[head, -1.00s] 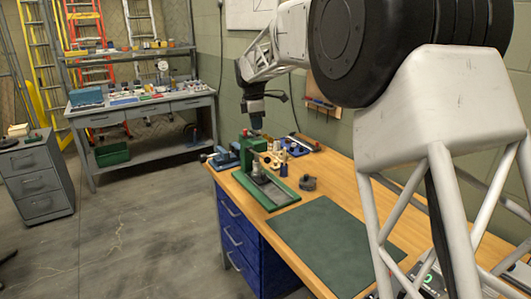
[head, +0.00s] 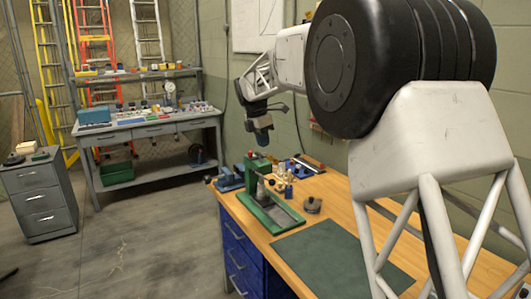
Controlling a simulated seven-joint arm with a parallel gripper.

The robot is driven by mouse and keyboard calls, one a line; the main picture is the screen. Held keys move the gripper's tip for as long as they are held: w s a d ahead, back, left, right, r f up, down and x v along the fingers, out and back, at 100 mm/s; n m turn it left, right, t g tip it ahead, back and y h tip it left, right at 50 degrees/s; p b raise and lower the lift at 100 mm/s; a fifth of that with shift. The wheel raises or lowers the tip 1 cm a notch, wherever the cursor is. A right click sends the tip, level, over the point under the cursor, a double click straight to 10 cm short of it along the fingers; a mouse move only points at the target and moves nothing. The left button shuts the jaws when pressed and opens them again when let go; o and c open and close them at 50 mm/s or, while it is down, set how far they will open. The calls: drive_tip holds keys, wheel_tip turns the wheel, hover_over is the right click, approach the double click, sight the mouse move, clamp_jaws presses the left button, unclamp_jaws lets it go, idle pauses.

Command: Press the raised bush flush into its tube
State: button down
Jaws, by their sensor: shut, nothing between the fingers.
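A green bench press (head: 256,172) with a long green base (head: 277,217) stands near the left end of the wooden workbench. A small grey upright piece (head: 261,188) stands on the base under the press head. The raised bush and its tube are too small to make out for certain; this piece may be part of them. My gripper (head: 264,143) hangs in the air just above the press top in the picture, pointing down and slightly tilted. It looks shut and empty, and apart from the press. Its fingertips are small and hard to see.
Small blue and cream parts (head: 284,180) stand behind the press. A dark round item (head: 313,205) sits right of the base. A blue vise-like tool (head: 227,180) is at the left bench edge. A dark green mat (head: 325,260) lies bare in front.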

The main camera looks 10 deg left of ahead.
sight(272, 180)
drive_tip(key=x, duration=1.3)
drive_tip(key=shift+f, duration=0.25)
drive_tip(key=shift+x, duration=0.75)
drive_tip(key=shift+s+f, duration=0.1)
drive_tip(key=shift+f, duration=0.05)
drive_tip(key=v, duration=1.5)
drive_tip(key=shift+d, duration=0.3)
drive_tip(key=shift+s, duration=0.15)
